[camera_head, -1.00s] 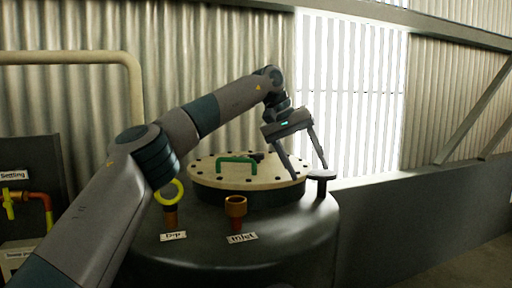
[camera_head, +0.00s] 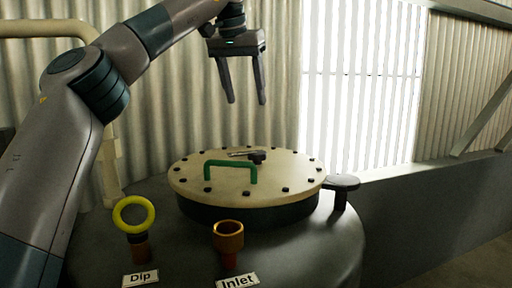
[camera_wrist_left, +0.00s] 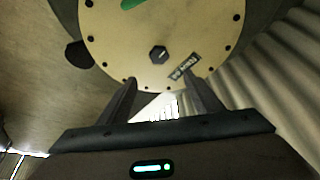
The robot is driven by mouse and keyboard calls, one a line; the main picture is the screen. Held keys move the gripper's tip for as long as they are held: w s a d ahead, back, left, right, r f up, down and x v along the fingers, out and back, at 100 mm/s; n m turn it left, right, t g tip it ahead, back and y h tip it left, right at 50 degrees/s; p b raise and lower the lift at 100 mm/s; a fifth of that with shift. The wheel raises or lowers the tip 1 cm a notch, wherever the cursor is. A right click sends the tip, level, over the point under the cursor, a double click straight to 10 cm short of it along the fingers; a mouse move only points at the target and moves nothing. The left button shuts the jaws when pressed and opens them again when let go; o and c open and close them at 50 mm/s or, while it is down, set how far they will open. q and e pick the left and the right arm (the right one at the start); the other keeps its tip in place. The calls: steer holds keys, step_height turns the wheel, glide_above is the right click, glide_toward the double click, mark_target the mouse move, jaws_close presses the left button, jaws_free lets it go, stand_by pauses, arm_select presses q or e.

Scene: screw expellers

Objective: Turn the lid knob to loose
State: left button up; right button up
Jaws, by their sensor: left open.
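The lid knob (camera_head: 257,157) is a small dark knob near the far side of the round cream lid (camera_head: 200,184), behind the green handle (camera_head: 230,164). In the left wrist view the knob (camera_wrist_left: 158,53) looks hexagonal with a pale mark, and a small label (camera_wrist_left: 185,67) lies beside it. My left gripper (camera_head: 247,102) is open and empty, above the lid with its fingers pointing down. It is clearly apart from the knob. In the left wrist view the fingertips (camera_wrist_left: 160,80) show below the knob. My right gripper is not in view.
Dark bolts ring the lid on the dark tank (camera_head: 300,245). A yellow ring (camera_head: 134,214) at the Dip label and a copper Inlet pipe (camera_head: 228,236) stand in front. A dark flat-topped post (camera_head: 342,184) is at right. A corrugated wall (camera_head: 285,60) rises behind.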

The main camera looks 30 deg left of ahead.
arm_select(q)
steer(key=shift+s+d, duration=0.15)
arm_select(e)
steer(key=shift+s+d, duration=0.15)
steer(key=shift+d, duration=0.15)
arm_select(q)
glide_toward(257, 152)
steer(key=f, duration=0.1)
steer(key=p+x, duration=0.1)
steer(key=x, duration=0.5)
steer(key=shift+f, duration=0.1)
steer(key=shift+w+f, duration=0.3)
steer(key=shift+f, duration=0.2)
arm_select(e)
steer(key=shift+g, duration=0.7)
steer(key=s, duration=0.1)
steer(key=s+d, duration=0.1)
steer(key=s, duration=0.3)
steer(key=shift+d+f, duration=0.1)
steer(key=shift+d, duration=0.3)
arm_select(q)
steer(key=shift+c, duration=0.7)
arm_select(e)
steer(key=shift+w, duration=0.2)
arm_select(q)
steer(key=c, duration=0.9)
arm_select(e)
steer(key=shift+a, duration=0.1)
